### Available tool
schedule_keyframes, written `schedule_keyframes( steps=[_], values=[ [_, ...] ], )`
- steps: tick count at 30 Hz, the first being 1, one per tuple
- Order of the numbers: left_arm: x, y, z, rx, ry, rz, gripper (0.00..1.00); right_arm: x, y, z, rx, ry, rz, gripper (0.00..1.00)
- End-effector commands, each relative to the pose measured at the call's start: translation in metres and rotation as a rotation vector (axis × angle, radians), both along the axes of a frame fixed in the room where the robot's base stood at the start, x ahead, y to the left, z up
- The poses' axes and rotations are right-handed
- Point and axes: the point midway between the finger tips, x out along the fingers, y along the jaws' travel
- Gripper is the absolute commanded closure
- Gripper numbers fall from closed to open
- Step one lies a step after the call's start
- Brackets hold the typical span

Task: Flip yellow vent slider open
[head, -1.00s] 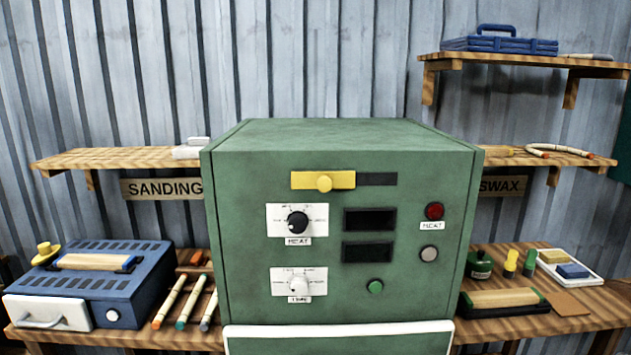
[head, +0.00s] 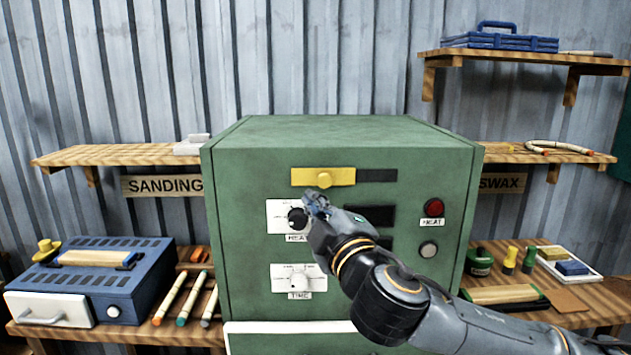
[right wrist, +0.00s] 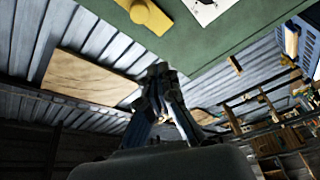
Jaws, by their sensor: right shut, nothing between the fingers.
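The yellow vent slider (head: 310,177) with its round knob sits at the left end of a dark slot (head: 377,175) on the green box's front panel (head: 240,250). It also shows at the top of the right wrist view (right wrist: 148,14). My right gripper (head: 314,198) is shut and empty, just below the slider knob and in front of the heat dial (head: 297,217). In the right wrist view its closed fingers (right wrist: 160,72) appear apart from the slider. My right forearm hides part of the dark displays and the lower right of the panel. My left gripper is not in view.
The red heat lamp (head: 434,208) and grey button (head: 428,249) are right of my arm. A time dial (head: 298,280) is below. A blue sander box (head: 95,280) stands left; jars and blocks lie on the right bench. Space above the green box is clear.

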Motion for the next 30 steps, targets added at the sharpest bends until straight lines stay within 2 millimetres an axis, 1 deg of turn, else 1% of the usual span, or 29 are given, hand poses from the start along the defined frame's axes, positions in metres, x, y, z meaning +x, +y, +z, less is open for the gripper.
schedule_keyframes(
  steps=[1,4,13,17,20,22,30],
  values=[
    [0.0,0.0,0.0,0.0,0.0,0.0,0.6,0.001,0.0,0.005,-0.009,-0.014,-0.001,1.0],
    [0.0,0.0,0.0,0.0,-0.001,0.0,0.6,0.001,0.0,0.009,-0.016,-0.026,-0.002,1.0],
    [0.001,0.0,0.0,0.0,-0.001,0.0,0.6,0.001,0.0,0.01,-0.017,-0.027,-0.002,1.0],
    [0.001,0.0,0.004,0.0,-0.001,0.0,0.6,0.007,0.001,0.012,-0.017,-0.026,-0.004,1.0],
    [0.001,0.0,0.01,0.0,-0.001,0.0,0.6,0.018,0.005,0.015,-0.018,-0.026,-0.005,1.0],
    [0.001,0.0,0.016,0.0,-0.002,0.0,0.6,0.029,0.009,0.019,-0.018,-0.026,-0.004,1.0],
    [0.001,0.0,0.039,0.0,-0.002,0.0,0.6,0.079,0.028,0.027,-0.019,-0.027,-0.003,1.0]
  ],
)
